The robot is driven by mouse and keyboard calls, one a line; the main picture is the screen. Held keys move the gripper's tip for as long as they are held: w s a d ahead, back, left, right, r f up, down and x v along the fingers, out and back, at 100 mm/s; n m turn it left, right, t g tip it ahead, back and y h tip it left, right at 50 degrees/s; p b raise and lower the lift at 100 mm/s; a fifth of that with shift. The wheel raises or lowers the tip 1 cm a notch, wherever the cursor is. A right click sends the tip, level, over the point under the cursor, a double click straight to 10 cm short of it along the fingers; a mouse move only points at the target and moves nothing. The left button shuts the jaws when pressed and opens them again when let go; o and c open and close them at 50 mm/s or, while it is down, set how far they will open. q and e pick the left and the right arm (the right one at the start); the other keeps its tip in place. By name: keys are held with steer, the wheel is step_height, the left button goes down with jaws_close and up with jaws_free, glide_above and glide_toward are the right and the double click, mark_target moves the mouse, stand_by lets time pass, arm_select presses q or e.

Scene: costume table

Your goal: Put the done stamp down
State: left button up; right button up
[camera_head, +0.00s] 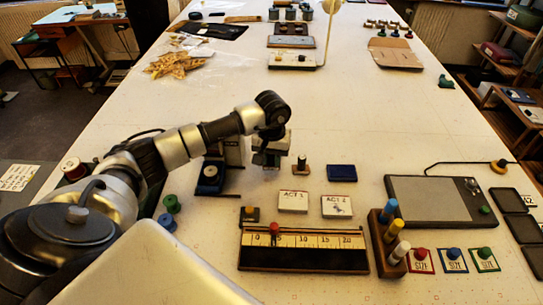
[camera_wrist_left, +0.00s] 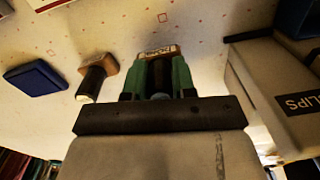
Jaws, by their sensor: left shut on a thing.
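My left gripper (camera_head: 268,163) reaches over the table left of a small stamp. In the left wrist view, its green fingers (camera_wrist_left: 158,78) are shut on a stamp with a wooden base (camera_wrist_left: 159,50); I take this as the done stamp. Its base carries a pale label that is too small to read. The fingers hide most of its handle, and I cannot tell whether the base touches the table. Another stamp (camera_head: 301,166) with a dark handle stands just to the right; it also shows in the left wrist view (camera_wrist_left: 97,78). My right gripper is not in view.
A dark blue pad (camera_head: 342,173) lies right of the standing stamp. A clips box (camera_wrist_left: 280,90) stands close beside the gripper. ACT cards (camera_head: 293,201), a numbered scale board (camera_head: 305,258) and a rack of coloured pegs (camera_head: 388,245) are nearer.

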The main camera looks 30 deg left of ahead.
arm_select(q)
steer(key=shift+f, duration=0.7)
steer(key=o, duration=0.8)
steer(key=shift+c, duration=0.2)
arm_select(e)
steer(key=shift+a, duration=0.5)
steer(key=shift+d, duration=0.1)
